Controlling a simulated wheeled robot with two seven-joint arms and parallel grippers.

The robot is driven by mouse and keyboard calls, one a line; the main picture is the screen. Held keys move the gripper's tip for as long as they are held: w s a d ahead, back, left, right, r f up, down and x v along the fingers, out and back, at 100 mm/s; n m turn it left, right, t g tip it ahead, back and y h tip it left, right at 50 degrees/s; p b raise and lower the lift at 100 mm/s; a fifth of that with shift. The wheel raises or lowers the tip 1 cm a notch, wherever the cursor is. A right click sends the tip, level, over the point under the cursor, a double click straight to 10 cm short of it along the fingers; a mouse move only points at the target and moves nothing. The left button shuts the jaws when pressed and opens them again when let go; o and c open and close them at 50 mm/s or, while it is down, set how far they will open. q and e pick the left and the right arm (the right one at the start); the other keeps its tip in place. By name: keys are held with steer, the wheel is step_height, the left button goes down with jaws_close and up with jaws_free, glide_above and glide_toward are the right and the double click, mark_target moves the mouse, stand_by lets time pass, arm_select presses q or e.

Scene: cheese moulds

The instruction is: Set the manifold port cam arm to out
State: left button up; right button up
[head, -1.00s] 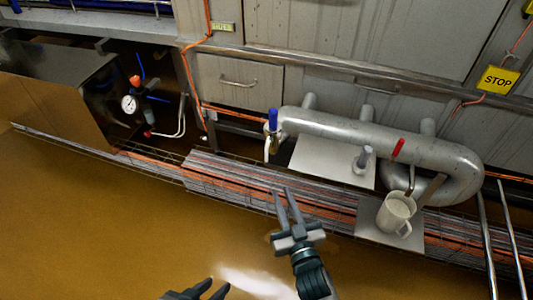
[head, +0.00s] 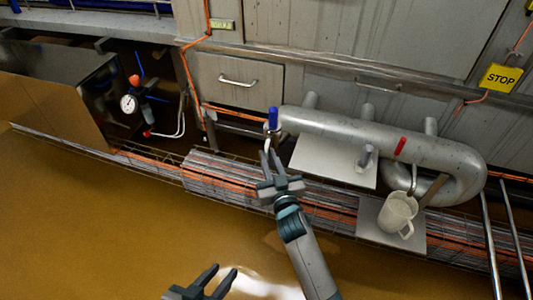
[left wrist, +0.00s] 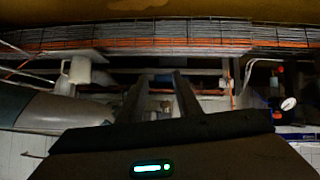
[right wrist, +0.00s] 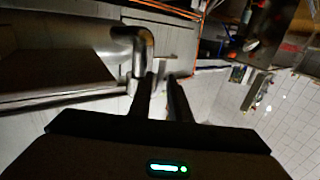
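The grey pipe manifold (head: 350,132) runs along the wall, with its port end at the left. A blue-handled lever (head: 273,118) stands upright at that port end; a red lever (head: 400,147) sits further along the pipe. Neither lever is labelled as the cam arm. My right gripper (head: 270,153) is open and empty, with its fingertips just below the blue lever; contact cannot be told. In the right wrist view its fingers (right wrist: 163,80) are apart, close to a shiny metal elbow (right wrist: 135,50). My left gripper (head: 222,270) is open and empty, low over the floor.
A wire cable tray (head: 225,173) runs in front. A pressure gauge (head: 128,103) is at the left beside a metal box. The brown floor (head: 100,230) is clear.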

steer(key=shift+x, duration=1.25)
jaws_close()
stand_by(0.6)
